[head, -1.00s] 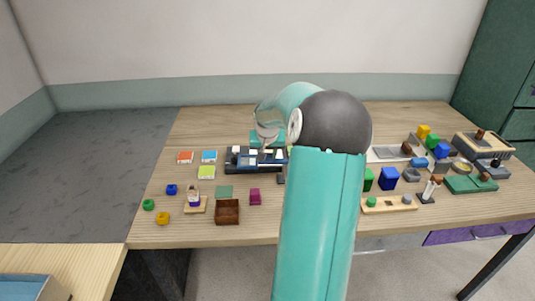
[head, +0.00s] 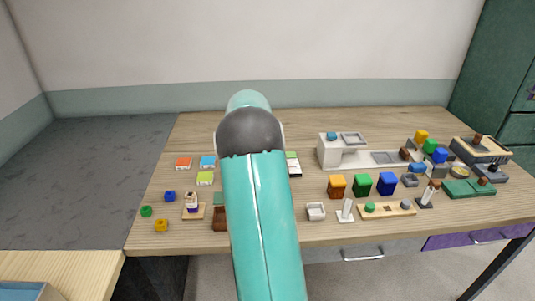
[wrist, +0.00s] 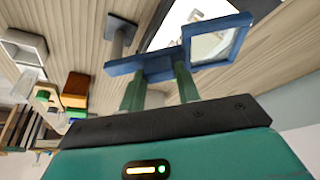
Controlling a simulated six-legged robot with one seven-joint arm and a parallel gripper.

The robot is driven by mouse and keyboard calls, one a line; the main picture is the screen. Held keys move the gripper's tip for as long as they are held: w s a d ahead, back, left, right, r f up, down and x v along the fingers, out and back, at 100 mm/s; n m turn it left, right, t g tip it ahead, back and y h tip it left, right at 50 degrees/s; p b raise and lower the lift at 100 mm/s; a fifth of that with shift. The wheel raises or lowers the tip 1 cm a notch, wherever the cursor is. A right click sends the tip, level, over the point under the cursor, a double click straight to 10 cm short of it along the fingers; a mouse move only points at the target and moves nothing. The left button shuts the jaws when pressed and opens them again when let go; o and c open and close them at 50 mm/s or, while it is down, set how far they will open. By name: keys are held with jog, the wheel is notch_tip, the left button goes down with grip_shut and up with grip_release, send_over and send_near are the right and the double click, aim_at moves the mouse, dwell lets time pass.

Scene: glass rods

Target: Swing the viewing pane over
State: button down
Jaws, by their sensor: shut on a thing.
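In the wrist view, my gripper (wrist: 159,78) has its two green fingers on a blue bar (wrist: 150,66). The bar joins the blue frame of the viewing pane (wrist: 246,22), a square with a clear centre. A grey post with a flat end (wrist: 119,38) stands beside the bar's left part; I cannot tell if they join. A white sheet with a dark border (wrist: 178,14) shows behind the pane. In the head view, my arm hides the gripper and the pane.
In the head view, a white block with a blue top (head: 331,137) stands right of my arm. Orange (head: 337,186), green (head: 362,185) and blue (head: 387,183) blocks stand in front of it. Coloured tiles (head: 183,163) lie at the left.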

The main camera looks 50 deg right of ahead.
jog(key=shift+d+m+g, duration=0.4)
jog(key=shift+d+m, duration=0.15)
jog(key=shift+m, duration=0.55)
jog(key=c, duration=1)
grip_release()
jog(key=shift+d, duration=0.1)
jog(key=v, duration=1.3)
jog(key=shift+r, duration=0.45)
jog(key=shift+w, duration=0.1)
